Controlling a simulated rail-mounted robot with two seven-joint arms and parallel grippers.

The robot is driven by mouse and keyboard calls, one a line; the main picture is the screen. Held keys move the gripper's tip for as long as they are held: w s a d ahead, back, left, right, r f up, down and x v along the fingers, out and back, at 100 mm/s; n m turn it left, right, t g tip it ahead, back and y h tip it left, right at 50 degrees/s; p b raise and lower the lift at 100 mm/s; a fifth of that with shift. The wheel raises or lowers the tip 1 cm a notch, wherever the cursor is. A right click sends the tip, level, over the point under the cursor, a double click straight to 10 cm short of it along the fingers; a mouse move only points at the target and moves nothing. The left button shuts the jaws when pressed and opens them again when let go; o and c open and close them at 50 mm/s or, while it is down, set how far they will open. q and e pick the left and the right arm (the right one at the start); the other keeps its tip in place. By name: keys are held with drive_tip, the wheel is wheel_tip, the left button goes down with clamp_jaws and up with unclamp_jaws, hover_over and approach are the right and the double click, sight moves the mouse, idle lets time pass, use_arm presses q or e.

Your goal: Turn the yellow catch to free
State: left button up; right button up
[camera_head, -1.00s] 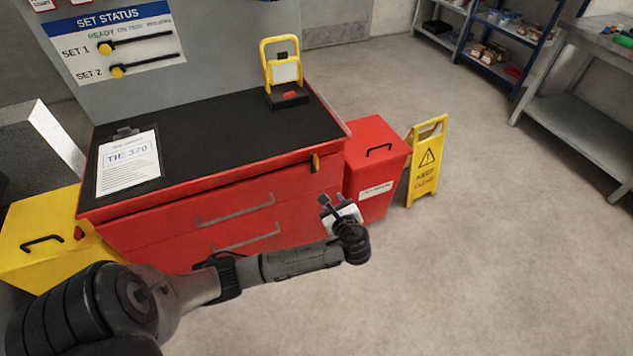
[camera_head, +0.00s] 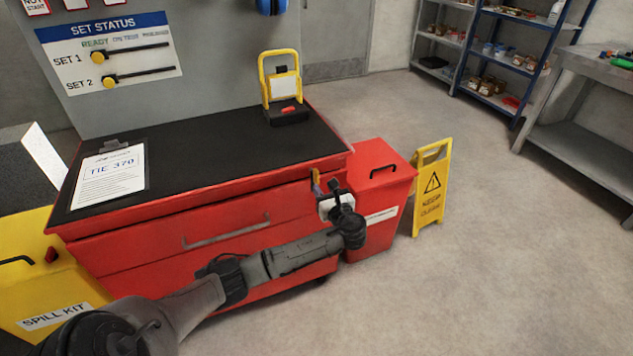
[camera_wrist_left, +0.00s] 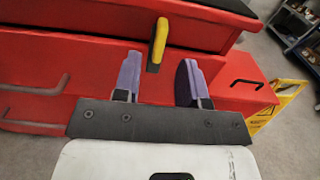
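The yellow catch (camera_wrist_left: 158,42) is on the front of the red tool cabinet (camera_wrist_left: 95,65), near its top right corner. It has a dark lower tip and hangs nearly upright, leaning slightly. My left gripper (camera_wrist_left: 158,72) is open, with its two purple fingers spread apart. In the left wrist view the catch's lower end appears between the fingertips, with room on both sides; I cannot tell the remaining depth. In the head view the left gripper (camera_head: 325,184) is at the cabinet's right front corner and mostly covers the catch. My right gripper is out of view.
A red bin (camera_head: 385,180) stands right of the cabinet, beside a yellow floor sign (camera_head: 432,188). A clipboard (camera_head: 108,176) and a yellow-handled device (camera_head: 282,88) are on the black top. A yellow spill kit (camera_head: 35,250) stands at the left.

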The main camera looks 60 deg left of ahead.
sight(318, 179)
use_arm(q)
drive_tip(key=a, duration=0.1)
drive_tip(key=a+b, duration=0.1)
drive_tip(key=a, duration=0.3)
drive_tip(key=shift+w+f+b, duration=0.1)
drive_tip(key=shift+w+b, duration=0.3)
drive_tip(key=shift+w+a, duration=0.15)
drive_tip(key=shift+a, duration=0.55)
clamp_jaws()
